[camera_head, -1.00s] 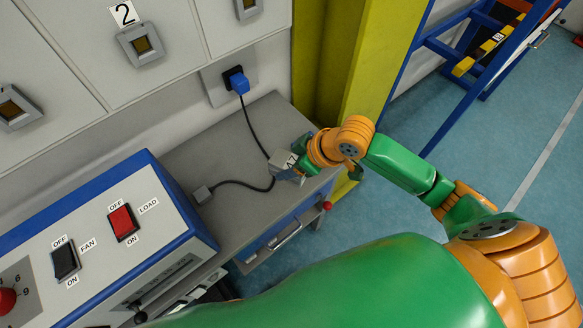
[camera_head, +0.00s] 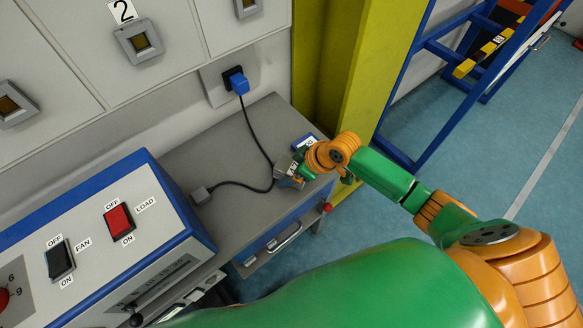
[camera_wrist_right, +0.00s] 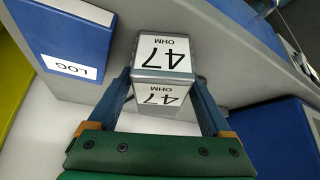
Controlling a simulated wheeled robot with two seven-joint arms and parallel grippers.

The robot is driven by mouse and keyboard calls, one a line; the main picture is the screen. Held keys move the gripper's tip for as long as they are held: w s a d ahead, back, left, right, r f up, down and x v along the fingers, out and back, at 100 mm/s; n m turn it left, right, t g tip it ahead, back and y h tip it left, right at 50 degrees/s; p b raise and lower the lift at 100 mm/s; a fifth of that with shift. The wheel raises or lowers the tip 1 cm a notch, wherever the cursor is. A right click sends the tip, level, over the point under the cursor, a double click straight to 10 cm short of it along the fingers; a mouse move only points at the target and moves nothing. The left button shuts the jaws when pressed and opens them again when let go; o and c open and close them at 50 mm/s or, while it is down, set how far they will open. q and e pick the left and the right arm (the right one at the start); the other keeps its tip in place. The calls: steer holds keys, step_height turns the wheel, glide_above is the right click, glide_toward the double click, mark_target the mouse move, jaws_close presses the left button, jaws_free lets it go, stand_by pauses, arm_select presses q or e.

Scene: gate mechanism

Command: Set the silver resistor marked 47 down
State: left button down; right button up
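The silver resistor (camera_head: 284,167) is a small block beside the black cable over the grey bench top, partly hidden by my right gripper (camera_head: 292,176). In the right wrist view the resistor (camera_wrist_right: 163,52) shows "47 OHM" on two white faces. It sits between the two blue fingers of my right gripper (camera_wrist_right: 163,85), which look closed against its sides. Whether its underside touches the bench top is hard to tell. My left gripper is not in view.
The control panel (camera_head: 125,235) is left; a yellow post (camera_head: 350,70) stands behind.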

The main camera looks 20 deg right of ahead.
steer(key=shift+w+a, duration=0.1)
steer(key=shift+w, duration=0.2)
steer(key=shift+s+r, duration=0.1)
steer(key=shift+r, duration=0.1)
steer(key=p+v, duration=0.2)
steer(key=v, duration=1)
steer(key=shift+r, duration=0.15)
